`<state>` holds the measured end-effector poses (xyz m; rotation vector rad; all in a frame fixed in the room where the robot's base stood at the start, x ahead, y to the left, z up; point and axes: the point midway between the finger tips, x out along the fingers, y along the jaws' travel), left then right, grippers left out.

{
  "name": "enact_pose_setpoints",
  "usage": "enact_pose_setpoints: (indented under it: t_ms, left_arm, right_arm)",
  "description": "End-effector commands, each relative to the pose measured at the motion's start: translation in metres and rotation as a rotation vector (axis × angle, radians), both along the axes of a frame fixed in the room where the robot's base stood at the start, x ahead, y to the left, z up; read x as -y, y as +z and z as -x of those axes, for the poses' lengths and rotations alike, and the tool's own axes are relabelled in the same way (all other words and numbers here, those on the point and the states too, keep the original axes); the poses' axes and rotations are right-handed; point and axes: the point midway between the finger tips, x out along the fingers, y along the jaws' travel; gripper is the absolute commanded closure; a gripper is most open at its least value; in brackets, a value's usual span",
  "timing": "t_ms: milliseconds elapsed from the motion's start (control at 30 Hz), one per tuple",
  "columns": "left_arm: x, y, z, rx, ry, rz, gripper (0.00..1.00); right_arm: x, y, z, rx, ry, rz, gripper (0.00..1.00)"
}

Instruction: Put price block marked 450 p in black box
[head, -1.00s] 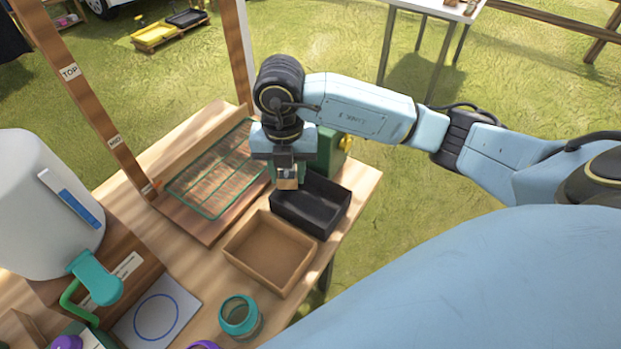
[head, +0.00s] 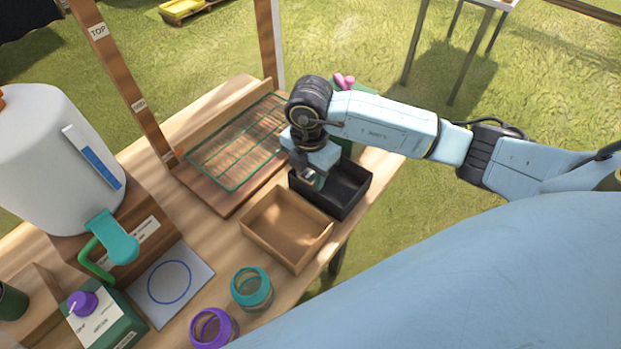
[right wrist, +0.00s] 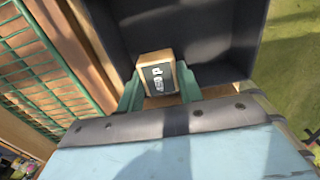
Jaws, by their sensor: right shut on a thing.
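The price block (right wrist: 158,78) is a small wooden block with a dark face and pale marking; the marking seems to end in "p", but I cannot read it surely. My right gripper (head: 310,184) is shut on it, and the green fingers (right wrist: 160,95) show at its sides in the right wrist view. The black box (head: 347,192) is an open tray on the table. The gripper and block are over its left part; the box's dark inside (right wrist: 205,30) lies beyond and below the block. I cannot tell whether the block touches the box. My left gripper is out of view.
A brown wooden tray (head: 262,236) stands next to the black box. A green wire rack (head: 225,165) lies to the left. Teal (head: 251,289) and purple (head: 213,328) rings or jars, a white tank (head: 50,160) and wooden posts stand nearer or left.

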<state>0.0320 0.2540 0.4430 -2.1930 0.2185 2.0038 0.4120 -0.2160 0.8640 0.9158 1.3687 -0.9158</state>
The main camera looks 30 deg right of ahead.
Motion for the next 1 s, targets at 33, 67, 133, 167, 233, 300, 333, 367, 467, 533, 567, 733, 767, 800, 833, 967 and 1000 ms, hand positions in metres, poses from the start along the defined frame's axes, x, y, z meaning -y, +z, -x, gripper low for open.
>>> enact_pose_setpoints:
  t_ms: [33, 67, 133, 167, 233, 300, 333, 367, 467, 533, 567, 733, 767, 800, 833, 967, 1000]
  left_arm:
    - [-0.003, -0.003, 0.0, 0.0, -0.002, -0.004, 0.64]
    - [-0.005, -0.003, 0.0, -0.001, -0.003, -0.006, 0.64]
    - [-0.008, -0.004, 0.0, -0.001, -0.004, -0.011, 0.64]
    - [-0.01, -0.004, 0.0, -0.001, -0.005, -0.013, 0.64]
    - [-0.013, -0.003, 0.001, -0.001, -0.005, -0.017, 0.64]
    - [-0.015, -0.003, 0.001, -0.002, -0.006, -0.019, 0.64]
    - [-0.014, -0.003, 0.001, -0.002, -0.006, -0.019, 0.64]
    - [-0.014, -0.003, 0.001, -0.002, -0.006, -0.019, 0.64]
    - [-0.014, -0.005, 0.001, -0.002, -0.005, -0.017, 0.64]
    - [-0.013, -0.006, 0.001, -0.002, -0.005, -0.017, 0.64]
    - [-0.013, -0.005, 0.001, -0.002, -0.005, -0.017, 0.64]
    - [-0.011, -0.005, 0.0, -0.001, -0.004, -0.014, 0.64]
    - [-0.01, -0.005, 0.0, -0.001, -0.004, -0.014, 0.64]
    - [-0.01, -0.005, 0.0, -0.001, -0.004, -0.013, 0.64]
    - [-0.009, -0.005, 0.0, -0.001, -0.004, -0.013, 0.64]
    - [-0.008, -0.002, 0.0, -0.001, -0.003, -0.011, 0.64]
    - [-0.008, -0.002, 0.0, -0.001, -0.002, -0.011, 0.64]
  right_arm:
    - [0.0, -0.011, 0.001, -0.004, 0.0, 0.0, 0.86]
    - [-0.001, -0.016, 0.001, -0.004, -0.001, -0.001, 0.86]
    - [0.0, -0.023, 0.0, -0.002, 0.0, 0.0, 0.86]
    - [0.0, -0.024, 0.0, -0.001, 0.001, 0.0, 0.86]
    - [0.0, -0.024, 0.0, 0.001, 0.001, 0.0, 0.86]
    - [0.0, -0.023, 0.0, 0.001, 0.002, 0.0, 0.86]
    - [0.0, -0.023, 0.0, 0.001, 0.001, 0.0, 0.86]
    - [0.0, -0.023, 0.0, 0.0, 0.001, 0.0, 0.86]
    - [0.0, -0.025, 0.0, 0.0, 0.001, 0.0, 0.86]
    - [0.0, -0.028, 0.0, 0.0, 0.001, 0.0, 0.86]
    - [0.0, -0.027, 0.0, 0.0, 0.001, 0.0, 0.6]
    - [0.0, -0.027, 0.0, 0.0, 0.001, 0.0, 0.55]
    - [0.0, -0.027, 0.0, 0.0, 0.001, 0.0, 0.55]
    - [0.0, -0.027, 0.0, 0.0, 0.001, 0.0, 0.55]
    - [0.0, -0.026, 0.0, 0.0, 0.001, 0.0, 0.55]
    - [0.0, -0.02, 0.0, 0.001, 0.001, 0.0, 0.55]
    - [0.0, -0.016, 0.0, 0.001, 0.001, 0.0, 0.55]
